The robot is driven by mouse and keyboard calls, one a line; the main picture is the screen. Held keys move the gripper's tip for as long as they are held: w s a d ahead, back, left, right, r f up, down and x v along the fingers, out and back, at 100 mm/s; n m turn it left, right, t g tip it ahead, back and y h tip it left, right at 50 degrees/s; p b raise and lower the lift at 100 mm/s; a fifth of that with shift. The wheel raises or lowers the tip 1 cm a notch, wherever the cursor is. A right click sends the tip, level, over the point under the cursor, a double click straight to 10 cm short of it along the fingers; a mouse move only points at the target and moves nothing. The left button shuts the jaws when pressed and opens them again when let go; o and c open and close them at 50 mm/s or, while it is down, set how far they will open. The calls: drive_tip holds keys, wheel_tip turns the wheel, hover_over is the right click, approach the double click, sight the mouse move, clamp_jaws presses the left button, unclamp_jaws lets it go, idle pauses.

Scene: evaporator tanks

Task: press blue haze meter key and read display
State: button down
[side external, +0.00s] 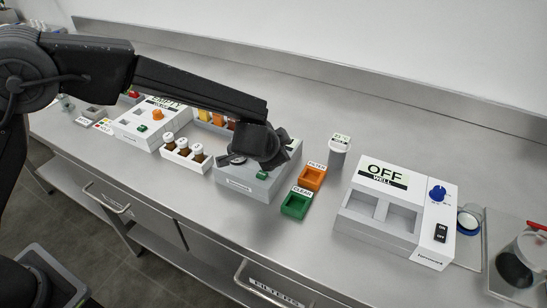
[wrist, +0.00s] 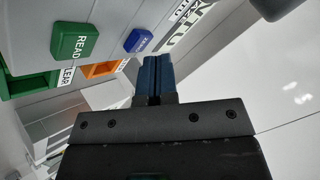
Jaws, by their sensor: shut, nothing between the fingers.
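The haze meter is a grey-white box (side external: 243,183) in the middle of the bench in the side view, largely covered by my gripper (side external: 240,158). In the wrist view its blue key (wrist: 138,40) sits just left of my shut, empty fingertips (wrist: 156,62), with a gap between them in the picture. I cannot tell the height of the tips above it. A larger green key marked READ (wrist: 74,40) lies further left. A white display with large dark characters (wrist: 186,28) is partly visible past the fingertips, and I cannot read it. The blue key is hidden in the side view.
Right of the meter are an orange tray (side external: 312,178), a green tray (side external: 296,204) and a lidded grey cup (side external: 339,157). Further right stands a white box reading OFF (side external: 372,212). A vial rack (side external: 186,160) and a white box reading EMPTY (side external: 140,125) stand left.

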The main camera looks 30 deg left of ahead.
drive_tip(key=shift+r, duration=0.3)
drive_tip(key=shift+r, duration=2.5)
